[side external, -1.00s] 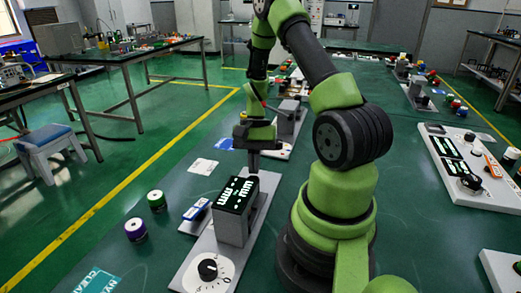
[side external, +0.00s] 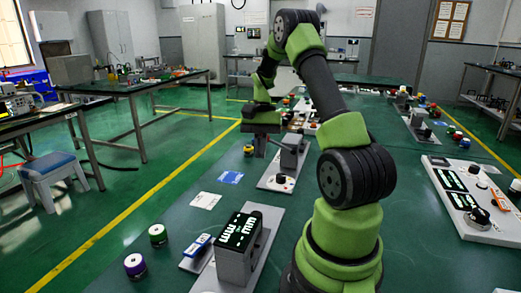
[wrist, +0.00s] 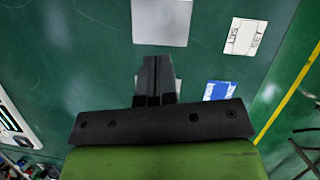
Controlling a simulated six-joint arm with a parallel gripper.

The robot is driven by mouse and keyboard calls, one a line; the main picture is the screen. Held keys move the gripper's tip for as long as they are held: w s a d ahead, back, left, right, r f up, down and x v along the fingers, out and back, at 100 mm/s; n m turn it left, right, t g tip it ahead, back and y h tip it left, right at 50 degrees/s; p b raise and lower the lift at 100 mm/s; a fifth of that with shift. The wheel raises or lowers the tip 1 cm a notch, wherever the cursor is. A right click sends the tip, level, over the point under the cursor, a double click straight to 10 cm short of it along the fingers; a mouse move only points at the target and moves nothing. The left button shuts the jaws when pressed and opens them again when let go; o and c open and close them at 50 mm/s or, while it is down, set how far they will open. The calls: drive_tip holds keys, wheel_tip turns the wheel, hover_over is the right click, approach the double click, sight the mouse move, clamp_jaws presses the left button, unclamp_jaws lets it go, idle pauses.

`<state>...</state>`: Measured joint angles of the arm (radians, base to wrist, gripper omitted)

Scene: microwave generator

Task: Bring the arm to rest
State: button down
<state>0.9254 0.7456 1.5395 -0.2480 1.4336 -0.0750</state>
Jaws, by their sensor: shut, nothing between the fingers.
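My green arm is folded upward over the green bench in the side external view. My gripper (side external: 261,146) hangs above the bench, beyond the grey box with the lit black display (side external: 243,233) and clear of it. In the wrist view my gripper's two dark fingers (wrist: 155,60) are together, with nothing seen between them. The fingers point down at the bench and partly cover a pale plate beneath.
A grey unit (side external: 291,152) on a plate stands beside my gripper. A blue card (side external: 230,177) and a white card (side external: 205,200) lie on the bench. Green (side external: 158,235) and purple (side external: 135,265) cylinders stand at the front left. A panel (side external: 468,199) lies at right.

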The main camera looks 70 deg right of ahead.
idle(0.4)
drive_tip(key=w+a+r+n+t+h, duration=0.1)
drive_tip(key=w+a+r+n+h, duration=0.15)
drive_tip(key=a+r, duration=0.5)
drive_tip(key=s+a+r+n+t, duration=0.3)
drive_tip(key=s+a+r+n, duration=0.1)
drive_tip(key=a, duration=0.5)
drive_tip(key=s+a+r+n+t, duration=0.4)
drive_tip(key=a+n, duration=0.1)
drive_tip(key=a, duration=0.4)
drive_tip(key=shift+s, duration=0.3)
